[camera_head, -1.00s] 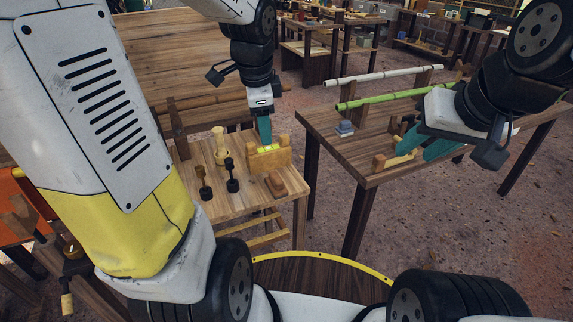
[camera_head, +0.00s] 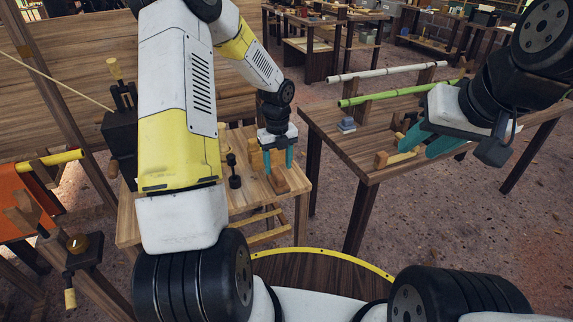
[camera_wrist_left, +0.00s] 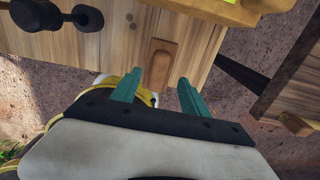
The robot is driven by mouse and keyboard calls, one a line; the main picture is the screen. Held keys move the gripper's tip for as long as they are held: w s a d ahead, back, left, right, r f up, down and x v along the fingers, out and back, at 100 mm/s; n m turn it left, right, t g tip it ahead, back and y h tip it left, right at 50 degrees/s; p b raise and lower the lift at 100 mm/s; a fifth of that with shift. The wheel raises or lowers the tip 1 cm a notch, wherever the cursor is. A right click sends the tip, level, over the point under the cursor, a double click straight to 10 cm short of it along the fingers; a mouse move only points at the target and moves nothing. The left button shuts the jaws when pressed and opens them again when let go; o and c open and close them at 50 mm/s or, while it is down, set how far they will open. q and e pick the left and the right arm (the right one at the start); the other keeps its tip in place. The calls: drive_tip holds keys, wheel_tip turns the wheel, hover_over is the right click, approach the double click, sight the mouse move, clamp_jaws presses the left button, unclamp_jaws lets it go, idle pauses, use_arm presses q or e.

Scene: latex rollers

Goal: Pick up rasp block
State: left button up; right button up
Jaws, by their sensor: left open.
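The rasp block appears to be the small brown wooden block (camera_head: 279,186) near the front right corner of the small wooden table. It shows in the left wrist view (camera_wrist_left: 161,66) as a rounded block lying flat, just beyond the fingertips. My left gripper (camera_head: 279,172) is open above it, its teal fingers pointing down to either side.
On the small table (camera_head: 248,200), a black-headed tool (camera_head: 234,180) stands left of the block, and a wooden stand (camera_head: 256,158) is behind it, partly hidden. The right table (camera_head: 345,150) holds a small grey-blue stack (camera_head: 346,125) and a green pole (camera_head: 385,95).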

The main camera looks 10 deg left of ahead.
sight(278, 172)
use_arm(q)
wheel_tip(278, 172, down, 4)
drive_tip(key=shift+f, duration=0.1)
drive_tip(key=shift+a, duration=0.1)
clamp_jaws()
